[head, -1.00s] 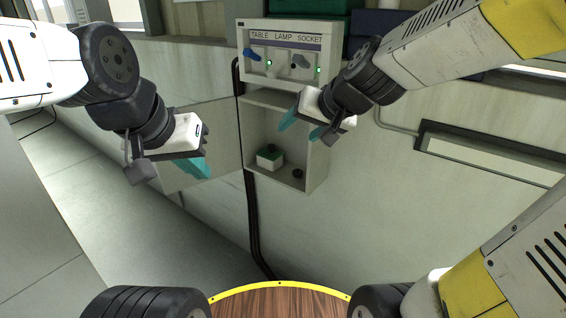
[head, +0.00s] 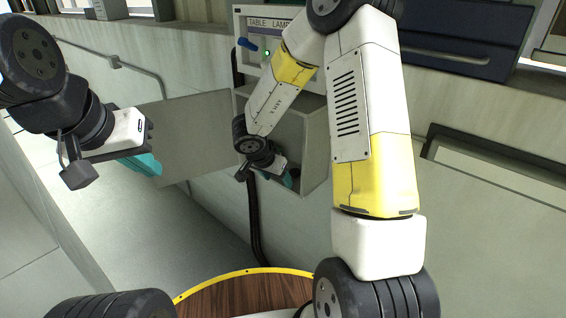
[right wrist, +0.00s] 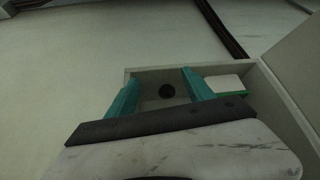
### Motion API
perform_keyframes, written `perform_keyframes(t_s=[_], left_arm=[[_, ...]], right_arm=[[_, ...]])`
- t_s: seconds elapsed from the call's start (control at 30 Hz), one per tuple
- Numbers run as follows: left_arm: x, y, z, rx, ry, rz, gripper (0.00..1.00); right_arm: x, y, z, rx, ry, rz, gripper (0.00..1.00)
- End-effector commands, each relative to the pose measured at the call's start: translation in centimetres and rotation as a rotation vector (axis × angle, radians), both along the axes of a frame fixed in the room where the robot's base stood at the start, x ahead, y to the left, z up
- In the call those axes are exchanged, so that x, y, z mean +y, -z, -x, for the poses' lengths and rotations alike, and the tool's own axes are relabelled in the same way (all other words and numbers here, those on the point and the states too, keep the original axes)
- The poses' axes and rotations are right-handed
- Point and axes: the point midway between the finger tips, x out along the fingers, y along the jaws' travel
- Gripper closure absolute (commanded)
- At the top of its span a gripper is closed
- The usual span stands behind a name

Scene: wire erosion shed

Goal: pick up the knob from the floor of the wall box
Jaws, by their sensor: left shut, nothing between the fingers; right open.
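The knob (right wrist: 167,91) is a small dark round piece on the floor of the wall box (right wrist: 155,73). In the right wrist view it appears between the two teal fingers of my right gripper (right wrist: 161,78), which are apart. Nothing is held, and I cannot tell how far the fingertips are above the floor. In the head view my right gripper (head: 287,178) reaches inside the wall box (head: 317,150), and my right arm hides much of the box. My left gripper (head: 146,163) is shut and empty, left of the box before its open door.
A white and green block (right wrist: 226,84) is close beside the right-hand finger in the right wrist view. The box's grey door (head: 190,135) stands open to the left. A panel with a blue lever (head: 247,44) is above the box, and dark cables (head: 254,215) run below.

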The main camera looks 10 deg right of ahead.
Motion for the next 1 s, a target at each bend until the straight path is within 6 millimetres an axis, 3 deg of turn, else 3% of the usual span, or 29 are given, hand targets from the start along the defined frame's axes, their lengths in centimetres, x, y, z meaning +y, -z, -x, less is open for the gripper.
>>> perform_keyframes(t_s=[0.3, 0.63, 0.8, 1.0], left_arm=[[0.0, 0.0, 0.0, 0.000, 0.000, 0.000, 1.00], [0.0, 0.0, 0.0, 0.000, 0.000, 0.000, 1.00], [0.0, 0.0, 0.0, 0.000, 0.000, 0.000, 1.00], [0.0, 0.0, 0.0, 0.000, 0.000, 0.000, 1.00]], right_arm=[[-4.3, 0.0, -5.0, -0.003, 0.003, -0.002, 0.39], [-6.2, 0.0, -7.1, -0.003, 0.004, -0.002, 0.39], [-7.0, 2.8, -8.1, 0.000, 0.000, -0.003, 0.39], [-7.6, 4.2, -8.9, -0.003, -0.001, -0.002, 0.39]])
